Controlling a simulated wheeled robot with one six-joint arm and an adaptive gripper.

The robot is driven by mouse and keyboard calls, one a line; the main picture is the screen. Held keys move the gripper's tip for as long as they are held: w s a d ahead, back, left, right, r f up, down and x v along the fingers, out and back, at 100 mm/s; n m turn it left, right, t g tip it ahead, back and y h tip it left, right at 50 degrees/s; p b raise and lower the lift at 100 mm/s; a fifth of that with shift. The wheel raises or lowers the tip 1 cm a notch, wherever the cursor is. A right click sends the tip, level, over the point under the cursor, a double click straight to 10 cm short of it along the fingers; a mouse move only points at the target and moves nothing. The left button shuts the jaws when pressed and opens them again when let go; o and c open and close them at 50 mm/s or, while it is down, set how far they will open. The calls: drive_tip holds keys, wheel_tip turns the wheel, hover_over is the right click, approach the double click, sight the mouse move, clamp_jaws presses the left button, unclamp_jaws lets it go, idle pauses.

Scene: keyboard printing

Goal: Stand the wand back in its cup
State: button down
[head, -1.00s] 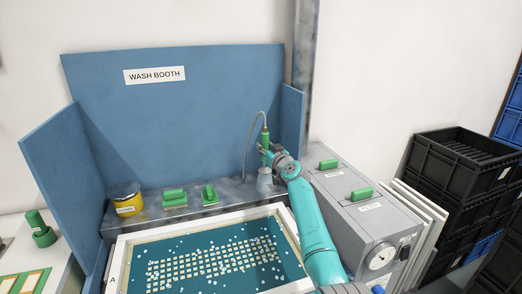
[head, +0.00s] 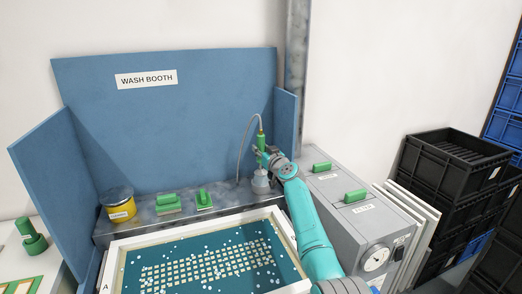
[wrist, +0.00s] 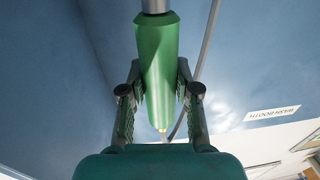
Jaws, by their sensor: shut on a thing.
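My gripper (head: 262,153) is shut on the green wand (head: 262,140) at the back right of the booth ledge. The wand is upright, with a brass fitting and grey hose at its top. In the wrist view, the fingers (wrist: 159,75) lie on both sides of the wand's green body (wrist: 156,50), and a grey metal part shows beyond it. The grey cup (head: 261,184) stands on the ledge directly below the wand. My gripper and arm partly cover the place where wand and cup meet, so I cannot tell how deep the wand sits.
A framed screen (head: 128,246) with small pale pieces lies in front. Green-handled tools (head: 169,203) and a yellow tin (head: 119,206) stand along the ledge to the left. A grey cabinet (head: 345,205) is close on the right. The blue booth wall (head: 190,130) is behind.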

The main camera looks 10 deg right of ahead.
sight(261, 168)
idle(0.7)
drive_tip(key=shift+f, duration=0.4)
drive_tip(key=shift+f, duration=3.15)
drive_tip(key=c, duration=0.8)
unclamp_jaws()
drive_tip(key=shift+o, duration=0.2)
drive_tip(key=v, duration=0.6)
drive_tip(key=shift+d, duration=0.1)
drive_tip(key=v, duration=1.2)
